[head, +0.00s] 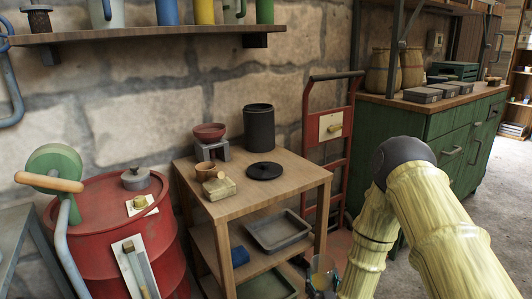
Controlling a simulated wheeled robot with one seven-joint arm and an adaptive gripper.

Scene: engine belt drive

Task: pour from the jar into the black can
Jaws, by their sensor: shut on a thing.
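The black can (259,128) stands upright at the back of the wooden table, its top open. A round black lid (264,171) lies flat on the table in front of it. A clear jar (322,272) with something yellowish in it shows at the bottom edge, below and right of the tabletop. My gripper (318,288) is shut on the jar, low beside the table's front right leg. My arm and the frame edge hide much of the gripper and the jar's lower part.
On the table (295,181), a red bowl (209,131) on a grey stand, a small wooden cup (205,170) and a small box (218,188) sit left. Trays (277,231) fill lower shelves. A red hand truck (331,150) stands right; a red drum (110,235) left.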

